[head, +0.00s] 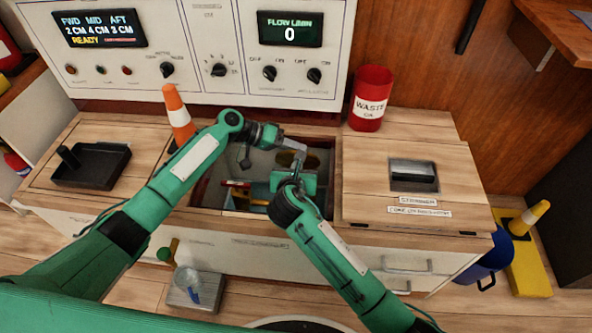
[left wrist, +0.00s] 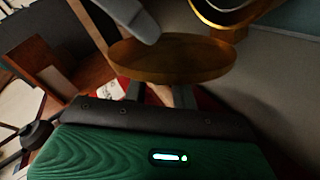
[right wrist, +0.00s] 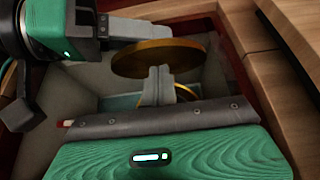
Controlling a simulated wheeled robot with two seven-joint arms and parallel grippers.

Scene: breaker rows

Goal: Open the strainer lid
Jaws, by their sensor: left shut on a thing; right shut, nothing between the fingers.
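A round brass disc, apparently the strainer lid, shows in the left wrist view (left wrist: 170,62) and in the right wrist view (right wrist: 148,59). It is over the open compartment in the bench. My left gripper (head: 293,145) reaches in from the left and is shut on the disc's edge. My right gripper (head: 300,160) is just below it, its fingers (right wrist: 160,85) shut and empty, close to the disc; whether they touch it I cannot tell. A brass ring (left wrist: 240,14) shows beyond the disc. Both arms hide much of the compartment.
A hatch labelled strainer (head: 460,190) with a black handle lies right of the compartment. A red waste can (head: 371,98) and an orange cone (head: 178,115) stand at the back. A black tray (head: 92,165) is at left. The control panel (head: 215,45) rises behind.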

